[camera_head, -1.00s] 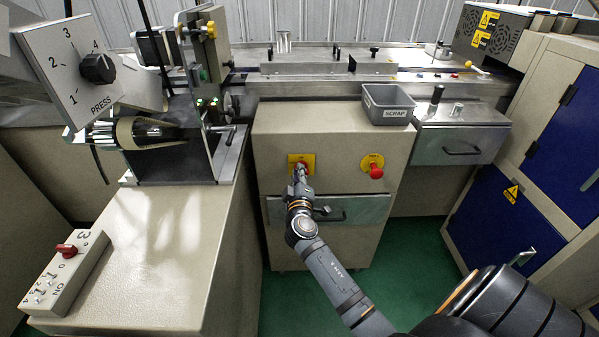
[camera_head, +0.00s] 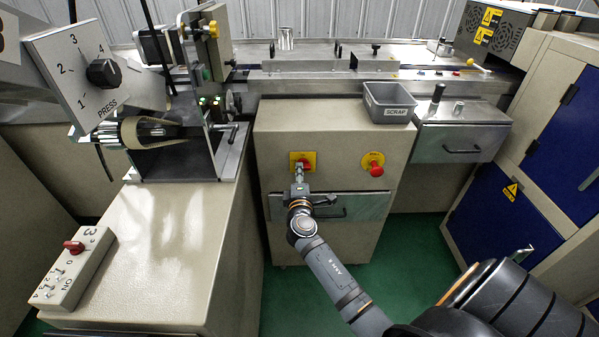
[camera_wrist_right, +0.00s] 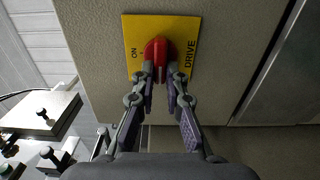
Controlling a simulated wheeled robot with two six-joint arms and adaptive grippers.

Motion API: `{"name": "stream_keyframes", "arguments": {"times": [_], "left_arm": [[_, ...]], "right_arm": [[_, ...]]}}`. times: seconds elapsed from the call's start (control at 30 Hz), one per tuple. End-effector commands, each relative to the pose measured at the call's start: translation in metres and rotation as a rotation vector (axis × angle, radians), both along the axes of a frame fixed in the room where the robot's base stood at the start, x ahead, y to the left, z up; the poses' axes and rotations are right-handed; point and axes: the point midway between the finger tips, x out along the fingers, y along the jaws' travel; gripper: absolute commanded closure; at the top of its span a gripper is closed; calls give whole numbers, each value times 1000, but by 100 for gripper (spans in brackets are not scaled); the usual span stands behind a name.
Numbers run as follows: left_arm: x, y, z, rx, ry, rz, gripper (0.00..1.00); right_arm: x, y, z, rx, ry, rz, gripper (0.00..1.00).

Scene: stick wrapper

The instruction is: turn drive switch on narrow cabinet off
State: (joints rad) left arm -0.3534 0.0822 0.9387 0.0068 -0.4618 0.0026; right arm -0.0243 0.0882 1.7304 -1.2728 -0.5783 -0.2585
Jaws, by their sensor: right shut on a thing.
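The narrow beige cabinet (camera_head: 330,125) stands in the middle of the head view. On its front is the drive switch, a red knob (camera_head: 306,164) on a yellow plate (camera_head: 295,156). In the right wrist view the knob (camera_wrist_right: 155,52) points roughly up and down the picture, with "ON" on the plate to its left and "DRIVE" to its right. My right gripper (camera_head: 299,181) is at the switch. In the wrist view its fingertips (camera_wrist_right: 160,80) are shut on the near end of the knob. My left gripper is not in view.
A red push button (camera_head: 376,170) on a yellow plate sits right of the switch. Below are a steel drawer front and handle (camera_head: 330,213). A grey scrap bin (camera_head: 389,101) stands on the cabinet top. A beige counter (camera_head: 165,235) with a small switch box (camera_head: 72,266) lies left.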

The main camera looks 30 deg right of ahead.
Motion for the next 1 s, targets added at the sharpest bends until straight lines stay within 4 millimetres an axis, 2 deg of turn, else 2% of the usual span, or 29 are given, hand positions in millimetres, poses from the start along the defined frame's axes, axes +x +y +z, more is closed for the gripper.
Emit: {"name": "stream_keyframes", "arguments": {"times": [0.37, 0.4, 0.57, 0.87, 1.0], "left_arm": [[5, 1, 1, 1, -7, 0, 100], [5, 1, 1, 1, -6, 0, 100], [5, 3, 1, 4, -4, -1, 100], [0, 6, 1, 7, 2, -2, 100], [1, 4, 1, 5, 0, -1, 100]], "right_arm": [[0, 0, -1, -5, 5, 1, 100], [0, 0, -1, -5, 5, 1, 87], [0, 0, -1, -5, 4, 1, 65], [-1, 1, -1, -4, 3, 0, 65], [-17, 11, -2, -1, 4, 1, 65]]}}
